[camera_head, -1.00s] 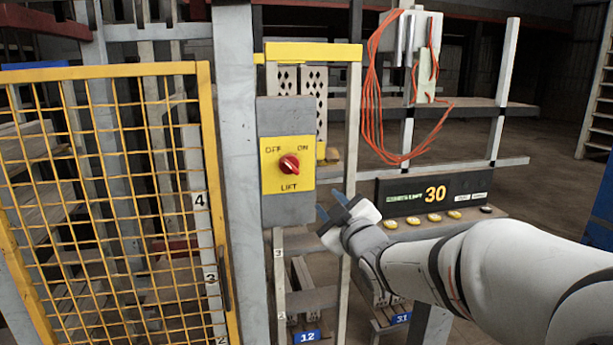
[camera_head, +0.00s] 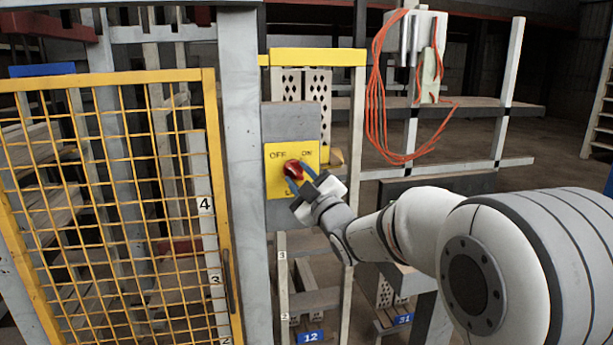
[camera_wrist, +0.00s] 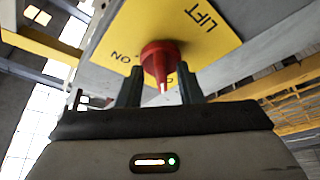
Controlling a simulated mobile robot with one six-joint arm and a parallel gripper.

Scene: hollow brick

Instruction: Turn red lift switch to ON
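The red lift switch (camera_head: 292,170) is a round knob on a yellow plate (camera_head: 311,155) marked OFF on the left, ON on the right and LIFT below. The plate is fixed to a grey box (camera_head: 291,122) on a post. My gripper (camera_head: 299,178) is at the knob from the lower right and covers part of the plate. In the wrist view, the red knob (camera_wrist: 161,58) lies between the two dark fingers of my gripper (camera_wrist: 160,88). The fingers stand apart, with gaps beside the knob's narrow grip. Which label the grip points to is unclear.
A yellow mesh gate (camera_head: 110,200) stands left of a grey post (camera_head: 240,150). An orange cable (camera_head: 375,90) hangs to the right. A dark panel (camera_head: 436,186) is partly behind my arm. A yellow bar (camera_head: 316,57) crosses above the switch box.

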